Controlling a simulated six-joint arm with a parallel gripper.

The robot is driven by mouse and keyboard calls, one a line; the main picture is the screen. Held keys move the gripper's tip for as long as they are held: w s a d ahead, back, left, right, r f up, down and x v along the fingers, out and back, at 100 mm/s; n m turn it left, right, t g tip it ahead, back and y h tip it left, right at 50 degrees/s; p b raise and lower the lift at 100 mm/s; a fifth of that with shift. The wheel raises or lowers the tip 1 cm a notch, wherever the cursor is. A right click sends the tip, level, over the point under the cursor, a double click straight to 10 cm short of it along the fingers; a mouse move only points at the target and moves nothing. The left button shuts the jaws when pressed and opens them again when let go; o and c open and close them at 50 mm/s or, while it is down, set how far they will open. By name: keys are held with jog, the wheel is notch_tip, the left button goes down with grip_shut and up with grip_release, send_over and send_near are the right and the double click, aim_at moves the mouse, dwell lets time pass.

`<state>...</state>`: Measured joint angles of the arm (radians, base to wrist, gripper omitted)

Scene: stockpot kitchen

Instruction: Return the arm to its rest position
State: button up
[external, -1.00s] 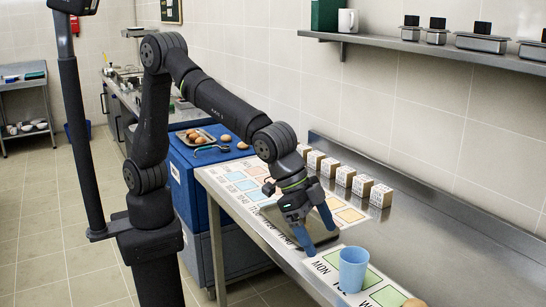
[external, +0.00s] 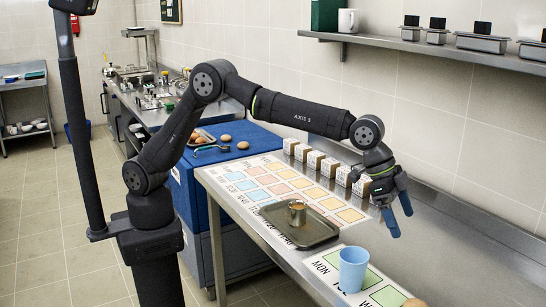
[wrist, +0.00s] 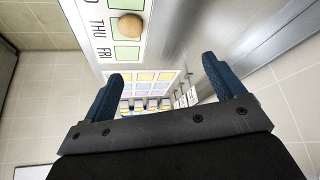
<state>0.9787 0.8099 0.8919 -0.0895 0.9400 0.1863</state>
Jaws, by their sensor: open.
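My gripper (external: 398,205) is in the air above the steel counter, to the right of the dark tray, with its blue fingers apart and nothing between them. In the wrist view the fingers (wrist: 160,88) are also spread and empty. My arm is stretched out over the counter from its base at the left. The gripper stands apart from the tray (external: 322,235), which holds a small brownish metal cup (external: 297,213). The row of small white-faced boxes (external: 316,160) is behind the tray, and my gripper partly hides its right end.
A blue cup (external: 353,268) stands on a weekday card (external: 325,263) at the counter's front. An egg (wrist: 131,26) sits on that card. A coloured grid chart (external: 262,180) lies behind the tray. A wall shelf (external: 420,45) is above. Bare steel lies to the right.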

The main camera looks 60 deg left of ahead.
jog(key=w+a+f, duration=0.1)
jog(key=w+f, duration=0.2)
jog(key=w, duration=0.8)
jog(key=shift+w+a+f+m, duration=0.25)
jog(key=shift+m, duration=0.05)
jog(key=s+r, duration=0.2)
jog(key=s, duration=0.8)
jog(key=s+r+n, duration=0.1)
jog(key=s, duration=0.8)
jog(key=shift+s+d+r, duration=0.25)
jog(key=shift+s+r, duration=0.1)
jog(key=shift+w, duration=0.1)
